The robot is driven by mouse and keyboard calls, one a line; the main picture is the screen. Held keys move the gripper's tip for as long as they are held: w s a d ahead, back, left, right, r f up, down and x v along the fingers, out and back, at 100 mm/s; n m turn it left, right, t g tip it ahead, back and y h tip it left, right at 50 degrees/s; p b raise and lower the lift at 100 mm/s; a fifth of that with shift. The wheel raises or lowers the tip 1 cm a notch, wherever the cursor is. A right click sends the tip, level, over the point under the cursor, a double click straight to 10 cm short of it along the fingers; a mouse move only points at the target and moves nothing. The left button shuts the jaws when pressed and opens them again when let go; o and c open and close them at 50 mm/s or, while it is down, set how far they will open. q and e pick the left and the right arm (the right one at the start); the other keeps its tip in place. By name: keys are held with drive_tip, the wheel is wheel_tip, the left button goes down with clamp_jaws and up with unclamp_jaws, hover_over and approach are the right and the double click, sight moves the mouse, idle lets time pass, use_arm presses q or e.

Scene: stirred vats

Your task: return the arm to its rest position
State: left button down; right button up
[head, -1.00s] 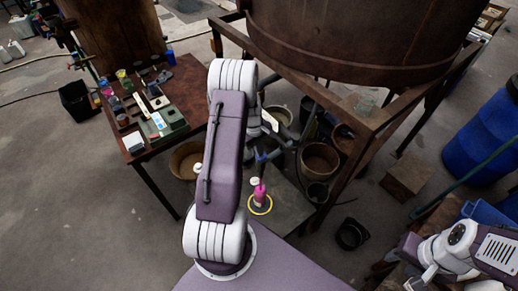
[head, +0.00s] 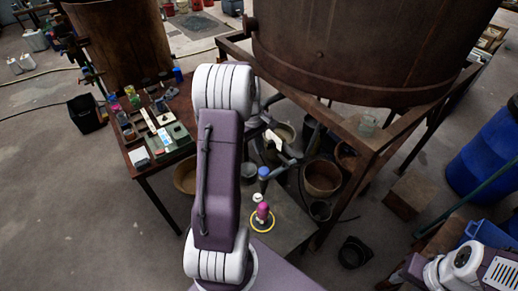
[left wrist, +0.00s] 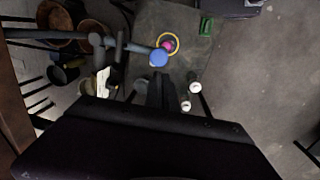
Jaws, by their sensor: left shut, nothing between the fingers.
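My left arm (head: 218,175) rises from the bottom of the head view, bent at a white elbow joint. Its forearm points away toward the vat stand and is mostly hidden behind the elbow. My left gripper (left wrist: 160,92) shows as dark fingers in the left wrist view. They are shut with nothing between them, and they hang above the floor mat near a pipe with a blue cap (left wrist: 158,58). The fingertips are hard to make out in the head view. Part of my right arm (head: 470,265) shows at the lower right; its gripper is out of view.
A large rusty vat (head: 360,50) stands on a brown frame (head: 375,140), with pipes and buckets (head: 322,178) beneath. A pink bottle (head: 262,211) stands within a yellow ring on the mat. A cluttered table (head: 140,165) is left of my arm. Blue barrels (head: 485,155) stand right. Open floor lies lower left.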

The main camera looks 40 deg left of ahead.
use_arm(q)
drive_tip(key=shift+w+f, duration=0.1)
drive_tip(key=shift+w, duration=0.1)
drive_tip(key=s+d+r+m+b, duration=0.1)
drive_tip(key=d+m+b, duration=0.3)
drive_tip(key=d, duration=1.1)
drive_tip(key=s+d+f+m, duration=0.2)
drive_tip(key=s+m, duration=0.3)
drive_tip(key=s, duration=0.1)
drive_tip(key=s+d+f+m, duration=0.2)
drive_tip(key=s+f+m, duration=0.1)
drive_tip(key=s+m, duration=0.2)
drive_tip(key=shift+s+d+y, duration=0.3)
drive_tip(key=shift+s, duration=0.45)
drive_tip(key=shift+s+a, duration=0.1)
